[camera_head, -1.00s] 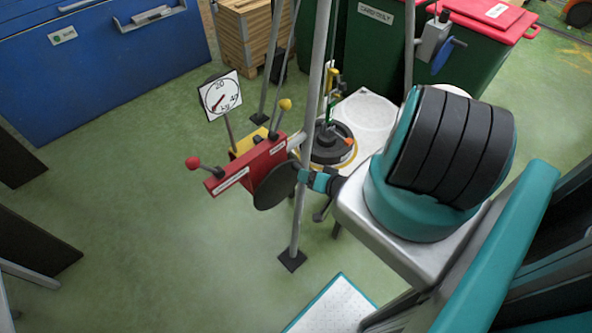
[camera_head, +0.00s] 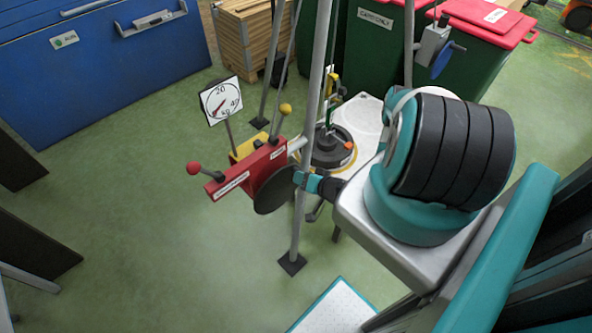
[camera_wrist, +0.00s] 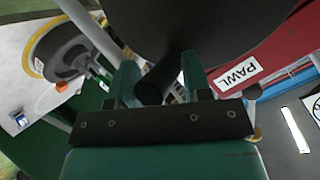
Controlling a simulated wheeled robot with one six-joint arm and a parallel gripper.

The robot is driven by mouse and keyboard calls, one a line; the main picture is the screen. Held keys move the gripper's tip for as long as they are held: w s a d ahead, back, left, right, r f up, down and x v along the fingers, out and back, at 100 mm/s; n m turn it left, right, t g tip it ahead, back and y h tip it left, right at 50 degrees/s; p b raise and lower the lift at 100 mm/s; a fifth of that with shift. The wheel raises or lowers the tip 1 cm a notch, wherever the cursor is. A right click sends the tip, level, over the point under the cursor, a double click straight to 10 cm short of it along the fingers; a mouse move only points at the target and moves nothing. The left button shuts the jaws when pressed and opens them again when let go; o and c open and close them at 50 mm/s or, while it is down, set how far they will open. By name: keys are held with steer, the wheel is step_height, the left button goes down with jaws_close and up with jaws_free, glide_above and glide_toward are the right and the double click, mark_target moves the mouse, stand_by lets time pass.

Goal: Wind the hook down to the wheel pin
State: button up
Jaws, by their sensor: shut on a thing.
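A red winch (camera_head: 240,171) stands on a tripod-like frame, with a dark crank disc (camera_head: 273,189) on its right side. My gripper (camera_head: 306,181) is at this disc; in the wrist view my gripper (camera_wrist: 158,82) has its two green fingers shut on the dark crank handle (camera_wrist: 154,84). A small yellow part (camera_head: 335,84), seemingly the hook, hangs behind the frame leg. The dark wheel (camera_head: 329,152) lies below it on a pale plate. It also shows in the wrist view (camera_wrist: 65,50). The pin and its gap to the hook are too small to tell.
A round dial (camera_head: 221,101) stands behind the winch. Grey frame legs (camera_head: 305,215) stand close beside my gripper. A blue chest (camera_head: 100,65), a wooden crate (camera_head: 247,40) and green bins (camera_head: 370,50) stand behind.

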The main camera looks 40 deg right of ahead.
steer(key=shift+a+r+n+h+p, duration=0.3)
steer(key=shift+a+r+n+p, duration=0.1)
steer(key=shift+p, duration=1.8)
steer(key=shift+a+r+n+h+p, duration=0.35)
steer(key=shift+a+n+h+p, duration=0.2)
steer(key=shift+p, duration=2.05)
steer(key=o, duration=1.1)
steer(key=shift+f, duration=0.1)
steer(key=shift+c, duration=0.2)
steer(key=s+p, duration=0.1)
steer(key=s, duration=0.7)
steer(key=shift+d, duration=0.15)
